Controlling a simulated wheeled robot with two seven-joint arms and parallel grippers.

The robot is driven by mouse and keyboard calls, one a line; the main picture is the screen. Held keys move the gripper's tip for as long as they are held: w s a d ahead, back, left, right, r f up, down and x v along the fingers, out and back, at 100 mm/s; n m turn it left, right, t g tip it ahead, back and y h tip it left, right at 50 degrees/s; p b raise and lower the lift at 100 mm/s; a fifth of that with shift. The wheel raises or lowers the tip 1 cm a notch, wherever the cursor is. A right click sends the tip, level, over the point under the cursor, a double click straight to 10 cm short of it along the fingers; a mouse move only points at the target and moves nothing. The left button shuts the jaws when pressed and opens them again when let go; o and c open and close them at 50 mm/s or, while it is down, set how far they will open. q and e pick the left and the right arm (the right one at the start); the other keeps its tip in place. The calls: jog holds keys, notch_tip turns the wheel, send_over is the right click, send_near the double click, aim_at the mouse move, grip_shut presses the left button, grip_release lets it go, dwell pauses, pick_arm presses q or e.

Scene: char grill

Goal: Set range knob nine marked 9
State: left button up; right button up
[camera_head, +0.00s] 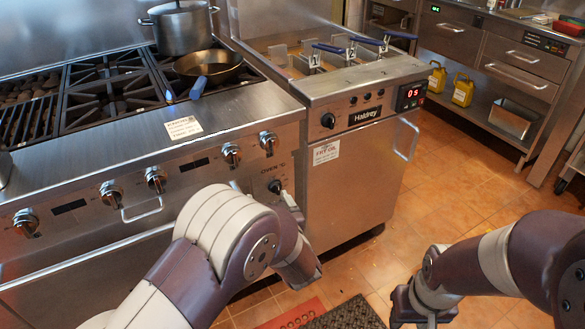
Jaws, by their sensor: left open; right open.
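The range front (75,230) carries a row of silver knobs. They include a far left knob (27,222), a pair in the middle (111,194) (155,180) and a pair at the right (231,154) (268,142). A darker oven knob (275,187) sits lower, beside small lettering. I cannot read a 9 on any of them. My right gripper (408,312) is open and empty, low over the floor at the bottom.
A fryer (350,180) with its own black knob (328,120) and red display stands right of the range. A pan (209,66) and a pot (182,28) sit on the burners. An oven handle (142,211) juts out. The tiled floor (455,165) at right is clear.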

aim_at(236, 159)
pick_arm(q)
jog(key=w+a+r, duration=0.1)
jog(key=w+a, duration=0.2)
jog(key=w+a+r+y+b, duration=0.1)
jog(key=w+a, duration=0.2)
jog(key=w, duration=0.1)
jog(key=w+a+r+y+b, duration=0.1)
jog(key=w+a, duration=0.2)
jog(key=shift+w+a+n+t, duration=0.3)
jog(key=shift+w, duration=0.05)
pick_arm(e)
jog(key=shift+a+f, duration=0.6)
jog(key=shift+f, duration=0.3)
pick_arm(q)
jog(key=c, duration=1)
